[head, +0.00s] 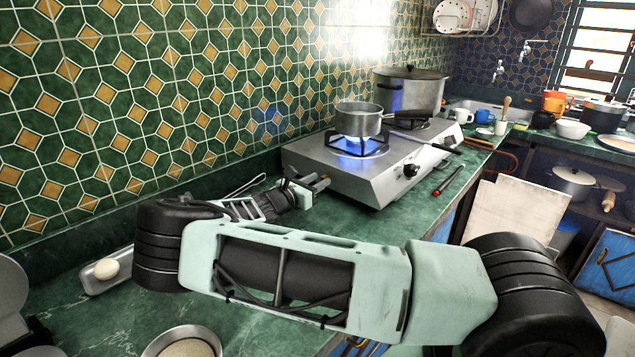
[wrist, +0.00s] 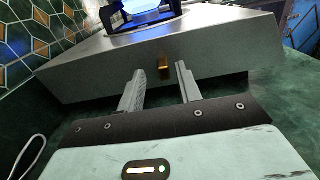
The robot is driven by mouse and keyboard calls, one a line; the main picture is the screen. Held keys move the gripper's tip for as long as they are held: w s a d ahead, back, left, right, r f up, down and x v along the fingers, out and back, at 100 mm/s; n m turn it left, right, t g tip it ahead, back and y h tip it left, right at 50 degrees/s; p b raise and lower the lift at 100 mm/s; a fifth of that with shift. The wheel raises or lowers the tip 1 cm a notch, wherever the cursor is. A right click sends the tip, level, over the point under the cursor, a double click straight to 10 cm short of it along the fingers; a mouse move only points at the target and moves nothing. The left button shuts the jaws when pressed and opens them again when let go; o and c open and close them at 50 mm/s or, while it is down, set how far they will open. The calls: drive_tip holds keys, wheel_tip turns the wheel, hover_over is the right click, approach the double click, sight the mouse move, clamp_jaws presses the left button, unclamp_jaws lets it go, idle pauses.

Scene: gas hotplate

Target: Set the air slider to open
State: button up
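A small brass-coloured tab (wrist: 165,68), which looks like the air slider, sticks out of the grey side panel of the gas hotplate (wrist: 90,70). My gripper (wrist: 160,72) is open, its two grey fingers apart and pointing at the panel. The tab shows between the fingertips; I cannot tell whether either finger touches it. In the head view the hotplate (head: 345,178) stands on the green counter, and my gripper (head: 312,184) is at its near left end. The tab is not clear there.
A small pot (head: 358,121) sits over a lit blue flame. A large lidded pot (head: 410,92) stands behind it. A black tool with a red end (head: 448,181) lies right of the hotplate. A tray with an egg (head: 105,269) and a bowl (head: 183,343) are nearer.

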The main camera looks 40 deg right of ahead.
drive_tip(key=a, duration=0.5)
drive_tip(key=s+a+b, duration=0.1)
drive_tip(key=a, duration=0.5)
drive_tip(key=s+a+b, duration=0.1)
drive_tip(key=a, duration=0.4)
drive_tip(key=shift+s+a, duration=0.2)
drive_tip(key=shift+a, duration=0.15)
